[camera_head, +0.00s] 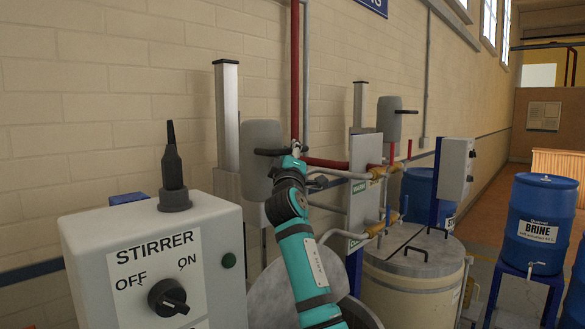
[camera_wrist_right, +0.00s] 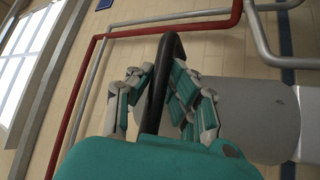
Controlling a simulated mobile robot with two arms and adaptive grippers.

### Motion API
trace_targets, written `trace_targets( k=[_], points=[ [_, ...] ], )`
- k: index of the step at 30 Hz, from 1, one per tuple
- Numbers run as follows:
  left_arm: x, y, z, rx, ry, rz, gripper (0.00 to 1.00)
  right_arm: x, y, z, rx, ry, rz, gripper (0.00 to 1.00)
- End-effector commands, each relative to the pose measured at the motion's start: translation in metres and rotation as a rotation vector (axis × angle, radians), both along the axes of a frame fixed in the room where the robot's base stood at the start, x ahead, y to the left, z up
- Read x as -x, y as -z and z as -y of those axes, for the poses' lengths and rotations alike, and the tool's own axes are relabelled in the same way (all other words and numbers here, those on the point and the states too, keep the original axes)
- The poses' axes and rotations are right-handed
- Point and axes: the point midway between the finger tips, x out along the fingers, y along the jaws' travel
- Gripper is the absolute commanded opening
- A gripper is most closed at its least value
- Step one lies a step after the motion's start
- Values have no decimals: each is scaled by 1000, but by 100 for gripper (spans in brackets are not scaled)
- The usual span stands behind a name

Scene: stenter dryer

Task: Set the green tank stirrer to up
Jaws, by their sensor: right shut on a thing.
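A grey stirrer motor head (camera_head: 261,131) with a black handle (camera_head: 267,152) stands beside a metal column (camera_head: 227,105). The head's top is below the column's top. My right gripper (camera_head: 297,149) reaches up to the end of this handle. In the right wrist view its fingers (camera_wrist_right: 158,85) are shut around the black handle bar (camera_wrist_right: 162,75), with the grey head (camera_wrist_right: 245,115) just to the right. A tank (camera_head: 268,290) below is partly hidden by my arm; I cannot tell that it is green. My left gripper is out of view.
A stirrer control box (camera_head: 215,235) with an OFF/ON knob (camera_head: 168,297) stands close in front at the left. Red pipes (camera_head: 295,70) run near the gripper. A second stirrer head (camera_head: 388,118), a lidded tank (camera_head: 408,285) and a blue brine barrel (camera_head: 540,200) stand to the right.

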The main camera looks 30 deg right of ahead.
Motion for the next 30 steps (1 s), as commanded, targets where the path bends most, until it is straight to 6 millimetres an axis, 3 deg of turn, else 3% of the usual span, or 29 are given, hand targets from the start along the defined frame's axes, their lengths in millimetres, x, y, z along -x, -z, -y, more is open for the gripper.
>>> trace_targets(
  k=[1,9,16,29,30],
  points=[
    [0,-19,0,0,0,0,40,2,-31,0,8,1,9,0],
    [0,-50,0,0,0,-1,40,1,-87,0,6,1,7,0],
    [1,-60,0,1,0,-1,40,1,-106,0,5,1,5,0],
    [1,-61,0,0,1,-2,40,3,-112,0,8,2,11,0],
    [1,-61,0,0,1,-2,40,3,-112,0,9,2,12,18]
  ],
)
